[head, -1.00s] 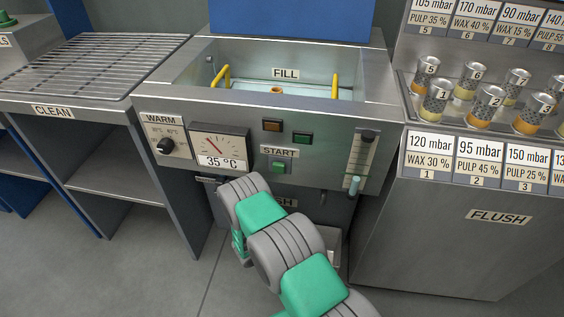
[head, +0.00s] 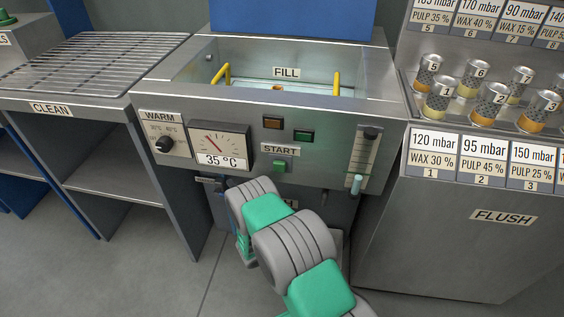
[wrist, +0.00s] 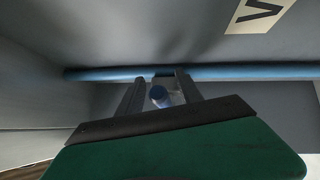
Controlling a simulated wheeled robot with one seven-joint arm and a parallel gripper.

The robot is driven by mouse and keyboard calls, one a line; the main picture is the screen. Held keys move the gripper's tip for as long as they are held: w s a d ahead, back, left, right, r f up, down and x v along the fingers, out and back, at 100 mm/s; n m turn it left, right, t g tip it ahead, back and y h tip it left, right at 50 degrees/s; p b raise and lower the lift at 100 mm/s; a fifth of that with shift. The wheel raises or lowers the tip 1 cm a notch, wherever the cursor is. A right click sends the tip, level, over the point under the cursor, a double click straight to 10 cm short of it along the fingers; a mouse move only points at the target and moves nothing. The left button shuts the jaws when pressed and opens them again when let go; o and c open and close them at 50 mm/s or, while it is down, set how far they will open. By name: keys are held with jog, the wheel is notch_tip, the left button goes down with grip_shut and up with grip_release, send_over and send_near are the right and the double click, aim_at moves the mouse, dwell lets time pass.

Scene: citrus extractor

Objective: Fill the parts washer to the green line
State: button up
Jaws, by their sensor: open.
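The parts washer (head: 236,113) is a steel basin labelled FILL, with yellow handles inside. A narrow upright scale (head: 363,151) with a pale teal end is on its right front. I cannot make out a green line on it. In the wrist view, my gripper (wrist: 161,88) is open, its two dark fingers pointing at a horizontal blue pipe (wrist: 240,73). A small blue-capped round piece (wrist: 159,94) shows between the fingers; I cannot tell whether they touch it. In the head view my arm hides the gripper, low in front of the washer.
The washer's front has a WARM dial (head: 165,143), a 35 °C gauge (head: 220,143) and a START button (head: 280,166). A CLEAN rack (head: 75,68) stands left. A FLUSH cabinet (head: 450,235) with several labelled jars stands close on the right. Open floor (head: 120,270) shows at lower left.

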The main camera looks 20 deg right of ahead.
jog(key=s+d, duration=0.3)
jog(key=d, duration=0.2)
jog(key=shift+s+r+p, duration=0.25)
jog(key=shift+r+p, duration=0.05)
jog(key=shift+p, duration=0.1)
